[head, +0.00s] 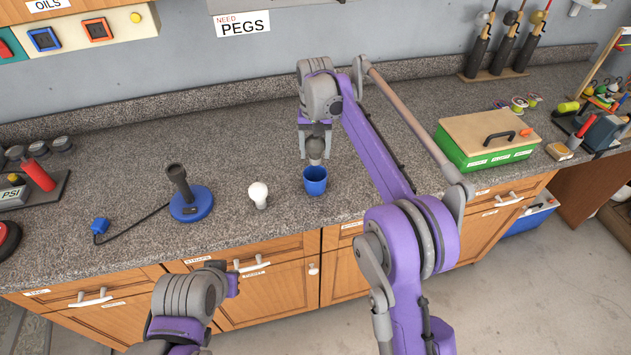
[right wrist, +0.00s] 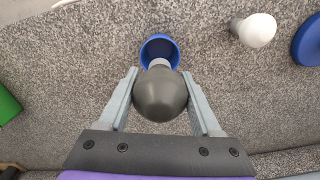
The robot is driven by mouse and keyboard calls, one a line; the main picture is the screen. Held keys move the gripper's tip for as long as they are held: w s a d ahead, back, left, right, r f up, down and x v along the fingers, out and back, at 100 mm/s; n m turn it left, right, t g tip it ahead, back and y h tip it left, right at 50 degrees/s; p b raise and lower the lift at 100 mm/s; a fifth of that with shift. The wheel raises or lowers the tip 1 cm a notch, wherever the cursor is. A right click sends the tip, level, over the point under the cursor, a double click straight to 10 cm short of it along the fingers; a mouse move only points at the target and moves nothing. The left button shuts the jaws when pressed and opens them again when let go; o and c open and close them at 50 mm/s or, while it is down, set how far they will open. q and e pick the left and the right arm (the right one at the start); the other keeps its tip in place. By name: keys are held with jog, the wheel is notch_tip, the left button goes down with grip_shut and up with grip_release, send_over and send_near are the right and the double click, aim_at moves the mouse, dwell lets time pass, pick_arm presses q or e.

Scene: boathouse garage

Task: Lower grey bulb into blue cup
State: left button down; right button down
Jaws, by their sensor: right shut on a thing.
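The grey bulb (head: 314,147) is held between the two fingers of my right gripper (head: 315,154), base downward. It hangs just over the blue cup (head: 315,184), which stands upright on the granite counter. In the right wrist view the round grey bulb (right wrist: 160,96) sits between the fingers (right wrist: 160,76), and its pale base overlaps the opening of the blue cup (right wrist: 153,42). I cannot tell whether the base is inside the rim. My left gripper (head: 232,283) is low in front of the counter; its fingers are not clear.
A white bulb (head: 258,193) stands left of the cup; it also shows in the right wrist view (right wrist: 257,30). Left of it is a blue-based stand (head: 190,205) with a cable. A green box (head: 485,152) with a wooden lid is to the right. The counter behind the cup is clear.

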jog(key=shift+f, duration=0.15)
dwell(0.4)
